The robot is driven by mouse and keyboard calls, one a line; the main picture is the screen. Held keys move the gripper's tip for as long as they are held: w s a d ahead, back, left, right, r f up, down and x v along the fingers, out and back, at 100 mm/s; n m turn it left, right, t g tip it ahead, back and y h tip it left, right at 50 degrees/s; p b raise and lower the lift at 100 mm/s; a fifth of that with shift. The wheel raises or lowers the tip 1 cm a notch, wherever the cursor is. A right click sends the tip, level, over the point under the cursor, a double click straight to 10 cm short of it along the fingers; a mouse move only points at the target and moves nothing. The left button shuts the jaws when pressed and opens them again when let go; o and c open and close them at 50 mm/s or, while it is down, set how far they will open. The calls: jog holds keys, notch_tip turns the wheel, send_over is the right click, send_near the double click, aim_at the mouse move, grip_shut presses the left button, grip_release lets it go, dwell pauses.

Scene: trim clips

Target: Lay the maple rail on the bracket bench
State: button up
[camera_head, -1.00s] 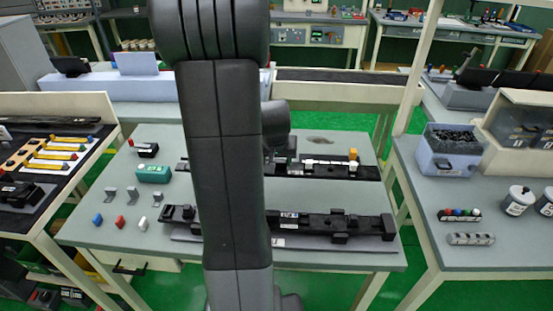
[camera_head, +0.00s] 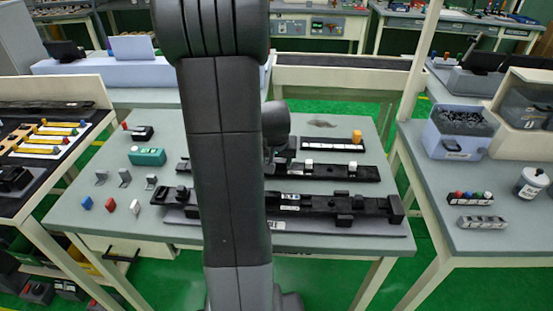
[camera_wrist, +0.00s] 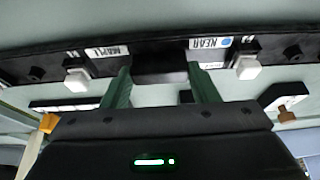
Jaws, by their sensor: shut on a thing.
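The maple rail (camera_wrist: 120,58) is a long dark bar with MAPLE and NEAR labels and two white clips, crossing the top of the wrist view. My gripper (camera_wrist: 161,75) has green fingers on both sides of a dark block at the rail's middle and is shut on it. In the head view the rail (camera_head: 330,173) runs left to right behind the bracket bench (camera_head: 372,209), a long black fixture with raised blocks. My arm hides the middle of both and the gripper there. I cannot tell the gap between rail and bench.
Behind the rail lies a black strip (camera_head: 325,144) with an orange piece (camera_head: 357,136). A green box (camera_head: 147,157), grey brackets (camera_head: 124,177) and small coloured clips (camera_head: 110,204) sit on the left of the table.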

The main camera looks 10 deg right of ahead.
jog(key=shift+f, duration=0.15)
jog(key=o, duration=1.3)
jog(key=v, duration=1.4)
jog(key=shift+f, duration=0.1)
jog(key=x, duration=1.3)
jog(key=shift+w+f, duration=0.15)
jog(key=shift+f, duration=0.15)
jog(key=shift+r+p, duration=0.8)
jog(key=shift+r, duration=0.05)
jog(key=shift+f, duration=0.15)
